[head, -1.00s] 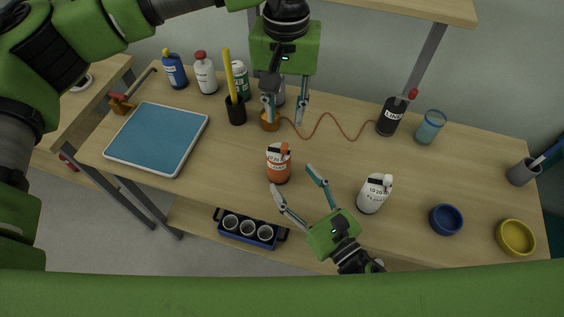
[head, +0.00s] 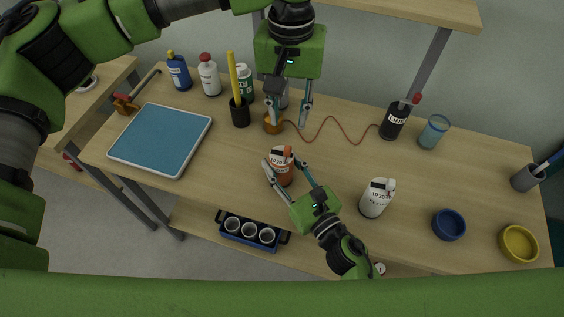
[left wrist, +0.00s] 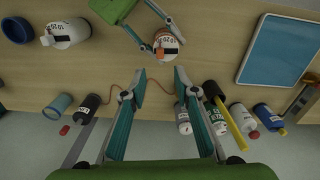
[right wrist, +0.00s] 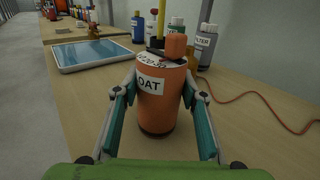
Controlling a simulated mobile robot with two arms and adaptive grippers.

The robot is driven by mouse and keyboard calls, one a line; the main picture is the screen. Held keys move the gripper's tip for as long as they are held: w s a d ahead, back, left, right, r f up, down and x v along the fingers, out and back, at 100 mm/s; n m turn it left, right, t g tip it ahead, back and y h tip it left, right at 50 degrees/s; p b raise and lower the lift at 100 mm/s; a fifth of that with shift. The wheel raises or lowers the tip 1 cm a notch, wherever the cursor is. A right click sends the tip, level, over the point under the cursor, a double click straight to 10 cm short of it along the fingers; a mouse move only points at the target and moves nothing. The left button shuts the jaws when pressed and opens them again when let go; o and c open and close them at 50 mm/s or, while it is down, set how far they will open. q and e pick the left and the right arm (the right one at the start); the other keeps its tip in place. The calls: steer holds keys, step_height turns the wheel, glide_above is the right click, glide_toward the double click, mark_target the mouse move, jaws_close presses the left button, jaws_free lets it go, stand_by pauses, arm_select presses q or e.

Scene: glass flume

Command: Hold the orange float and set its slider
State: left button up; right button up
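The orange float (head: 283,174) stands upright on the table; its label, partly hidden, reads "OAT" in the right wrist view (right wrist: 156,105). On its top are a white scale with numbers, a dark bar and an orange slider block (right wrist: 176,45). My right gripper (head: 283,164) has one finger on each side of the float, low beside its body. Its fingers are spread; I cannot tell whether the pads touch. My left gripper (head: 288,125) is open and empty, pointing down behind the float. The float also shows beyond its fingers in the left wrist view (left wrist: 167,48).
A similar white container (head: 374,200) stands to the right. A red cord (head: 330,127) runs behind the float to a black bottle (head: 394,122). A blue tray (head: 161,138), a pen cup (head: 240,114) and bottles are left. Blue (head: 448,226) and yellow (head: 518,243) bowls are right.

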mark_target(287, 148)
arm_select(q)
steer(key=shift+m, duration=0.4)
step_height(287, 148, down, 10)
steer(key=shift+f, duration=0.2)
stand_by(0.4)
